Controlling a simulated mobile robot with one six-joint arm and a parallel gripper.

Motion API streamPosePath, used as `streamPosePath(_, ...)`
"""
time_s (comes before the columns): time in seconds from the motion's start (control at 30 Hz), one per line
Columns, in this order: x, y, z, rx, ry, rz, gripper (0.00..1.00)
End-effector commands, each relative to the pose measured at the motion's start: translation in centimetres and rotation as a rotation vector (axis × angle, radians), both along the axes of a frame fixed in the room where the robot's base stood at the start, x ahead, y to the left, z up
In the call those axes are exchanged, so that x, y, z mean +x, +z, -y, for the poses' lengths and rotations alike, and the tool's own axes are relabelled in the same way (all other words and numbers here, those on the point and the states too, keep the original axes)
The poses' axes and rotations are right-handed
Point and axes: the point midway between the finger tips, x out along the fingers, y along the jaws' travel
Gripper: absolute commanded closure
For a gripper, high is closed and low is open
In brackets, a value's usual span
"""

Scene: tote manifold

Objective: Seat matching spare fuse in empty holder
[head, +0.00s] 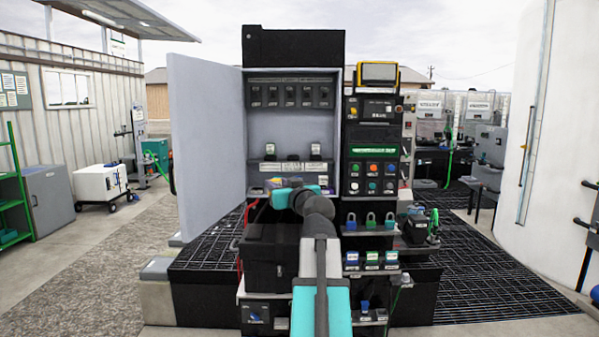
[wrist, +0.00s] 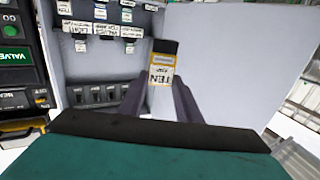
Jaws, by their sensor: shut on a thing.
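My gripper (wrist: 159,88) is shut on a fuse (wrist: 161,66) with a black end, a yellow body and a white label reading "TEN", upside down in the wrist view. The fuse shows against the pale cabinet wall or door behind it, seemingly clear of the holders. Other fuses (head: 270,150) stand on a labelled shelf below.
The cabinet door (head: 205,145) stands open at the left. The cabinet space between shelf and holders looks clear.

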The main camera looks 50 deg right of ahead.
Motion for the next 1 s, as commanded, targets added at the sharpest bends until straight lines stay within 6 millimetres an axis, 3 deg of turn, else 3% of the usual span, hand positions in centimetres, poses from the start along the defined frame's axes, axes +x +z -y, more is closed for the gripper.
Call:
streamPosePath(0.03,1.1,-1.5,-0.7,0.005,0.023,-0.002,0.91)
streamPosePath(0.4,8.7,-10.6,-6.8,0.004,0.202,-0.002,0.91)
streamPosePath(0.67,12.9,-16.9,-12.0,0.005,0.33,-0.001,0.91)
streamPosePath(1.0,17.0,-25.2,-20.4,0.003,0.514,-0.002,0.91)
